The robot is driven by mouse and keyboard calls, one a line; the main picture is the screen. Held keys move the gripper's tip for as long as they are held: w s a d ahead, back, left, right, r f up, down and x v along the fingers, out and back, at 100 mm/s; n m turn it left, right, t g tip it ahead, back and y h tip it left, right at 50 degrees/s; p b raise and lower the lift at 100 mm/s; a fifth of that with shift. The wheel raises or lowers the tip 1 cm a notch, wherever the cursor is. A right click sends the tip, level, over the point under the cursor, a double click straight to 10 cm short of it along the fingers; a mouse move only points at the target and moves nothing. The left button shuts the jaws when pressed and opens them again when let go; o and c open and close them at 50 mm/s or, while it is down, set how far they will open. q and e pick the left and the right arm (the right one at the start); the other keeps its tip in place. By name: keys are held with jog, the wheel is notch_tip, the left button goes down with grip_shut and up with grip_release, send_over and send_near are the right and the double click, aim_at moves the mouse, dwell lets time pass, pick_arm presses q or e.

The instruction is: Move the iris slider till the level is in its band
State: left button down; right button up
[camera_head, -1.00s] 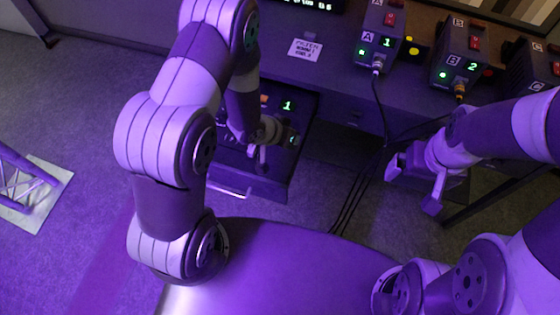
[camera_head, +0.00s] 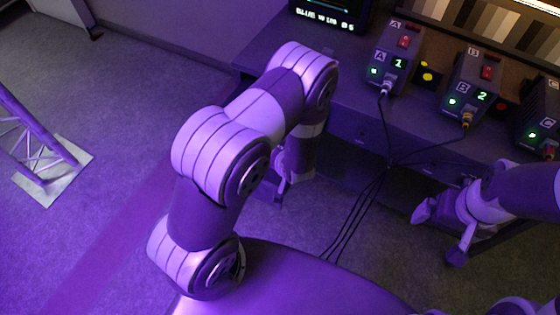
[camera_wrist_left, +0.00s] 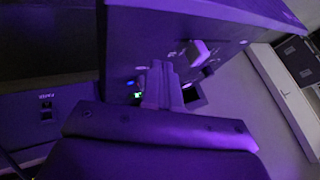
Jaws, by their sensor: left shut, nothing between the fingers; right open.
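I cannot make out the iris slider for certain in either view. My left gripper (camera_head: 283,184) is low in front of the desk in the head view, partly behind its own arm. In the left wrist view its fingers (camera_wrist_left: 161,85) are shut and empty. They point toward a dark panel (camera_wrist_left: 150,30) with a pale block (camera_wrist_left: 200,52) on it; I cannot tell whether they touch. A small green light (camera_wrist_left: 138,95) shows beside the fingers. My right gripper (camera_head: 441,234) is open and empty, below the desk's right part. A screen (camera_head: 330,15) at the top shows small text, partly cut off.
Boxes A (camera_head: 394,60), B (camera_head: 470,85) and C (camera_head: 540,115) stand on the desk (camera_head: 345,115) with red switches and green lights. Black cables (camera_head: 362,205) hang in front. A truss piece (camera_head: 40,150) stands at the left. The floor between is clear.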

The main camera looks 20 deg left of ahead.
pick_arm(q)
jog(key=a+f, duration=0.1)
jog(key=a, duration=0.1)
jog(key=w+a+f, duration=0.1)
jog(key=a, duration=0.1)
jog(key=shift+w+f, duration=0.1)
jog(key=shift+w, duration=0.1)
jog(key=shift+a+p, duration=0.3)
jog(key=shift+a, duration=0.45)
jog(key=shift+a, duration=0.1)
